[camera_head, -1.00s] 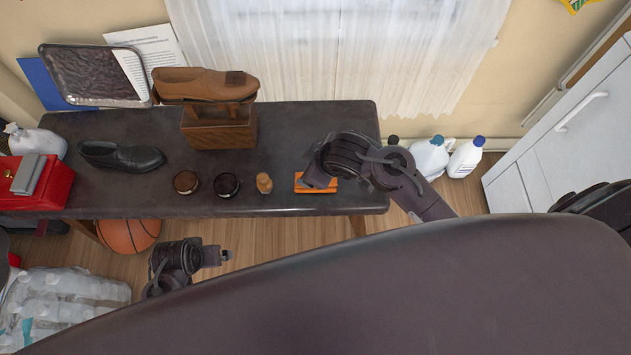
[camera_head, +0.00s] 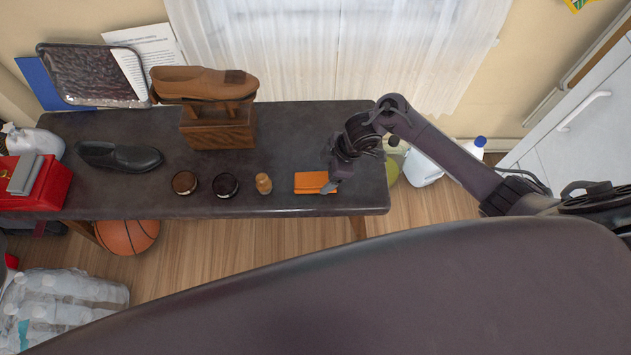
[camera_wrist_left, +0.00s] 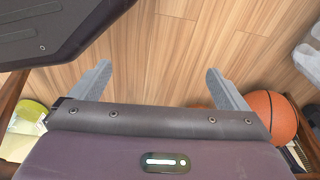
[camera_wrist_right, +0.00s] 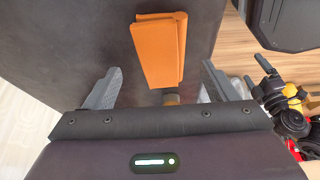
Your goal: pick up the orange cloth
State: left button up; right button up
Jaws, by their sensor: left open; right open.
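The orange cloth (camera_head: 311,182) lies folded flat on the dark table (camera_head: 290,140), near its front edge and towards its right end. My right gripper (camera_head: 331,187) is at the cloth's right end in the head view. In the right wrist view the cloth (camera_wrist_right: 160,50) lies ahead of the open, empty fingers of the right gripper (camera_wrist_right: 160,85), between their lines. My left gripper (camera_wrist_left: 165,85) is open and empty in the left wrist view, facing the wooden floor. It does not show in the head view.
A small tan bottle (camera_head: 264,184) and two round tins, one of them dark (camera_head: 225,185), stand left of the cloth. A black shoe (camera_head: 120,156), a wooden stand (camera_head: 218,130) with a brown shoe (camera_head: 205,83), and a red box (camera_head: 45,185) are further left. White bottles stand on the floor at right.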

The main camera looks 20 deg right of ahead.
aim_at(316, 180)
jog(key=x, duration=0.2)
jog(key=b+x, duration=0.1)
jog(key=x, duration=0.1)
jog(key=shift+a+r, duration=0.1)
jog(key=shift+a, duration=0.25)
jog(key=shift+a+f, duration=0.1)
jog(key=shift+f, duration=0.15)
jog(key=c, duration=1.1)
pick_arm(q)
jog(key=shift+w+d+r, duration=0.25)
jog(key=shift+w+r, duration=0.25)
jog(key=shift+r, duration=0.15)
jog(key=shift+w+d+r, duration=0.25)
jog(key=shift+w+r, duration=0.25)
jog(key=shift+r, duration=0.1)
pick_arm(e)
jog(key=shift+o, duration=0.2)
jog(key=shift+r, duration=0.15)
